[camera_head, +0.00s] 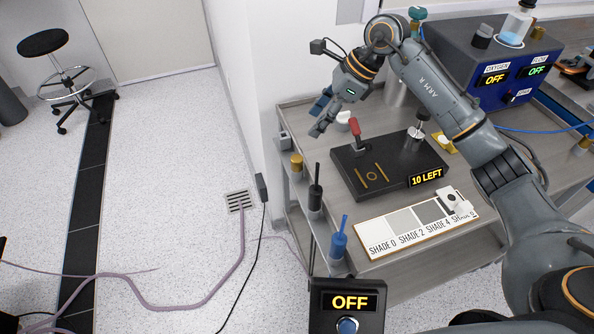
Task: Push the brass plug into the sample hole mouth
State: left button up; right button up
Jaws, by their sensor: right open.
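A small brass-coloured cylinder (296,160) stands upright on a grey holder at the bench's left edge. It may be the brass plug, but I cannot be sure. My right gripper (322,118) hangs above the bench's back left part, above and slightly right of this cylinder in the picture. Its fingers are apart, and I see nothing between them. I cannot make out the sample hole mouth with certainty. A black block (350,187) carries a red-handled part, brass-coloured marks and a "10 LEFT" display. My left gripper is not in view.
A black-topped tool (315,194) and a blue one (339,238) stand along the bench's left edge. A shade card (376,234) lies in front of the block. A dark blue unit (464,50) stands at the back right. An "OFF" box (346,302) is in front.

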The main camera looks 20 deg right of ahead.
jog(key=b, duration=0.4)
send_near(294, 159)
jog(key=p+x, duration=0.1)
jog(key=x, duration=0.7)
jog(key=shift+w+f, duration=0.1)
jog(key=p+x, duration=0.1)
jog(key=x, duration=0.1)
jog(key=p+x, duration=0.1)
jog(key=x, duration=0.1)
jog(key=shift+f, duration=0.5)
jog(key=shift+a+f, duration=0.1)
jog(key=shift+f, duration=0.3)
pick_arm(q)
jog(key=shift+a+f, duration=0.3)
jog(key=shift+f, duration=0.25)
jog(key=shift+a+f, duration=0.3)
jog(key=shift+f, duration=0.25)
pick_arm(e)
grip_shut()
jog(key=shift+w, duration=0.1)
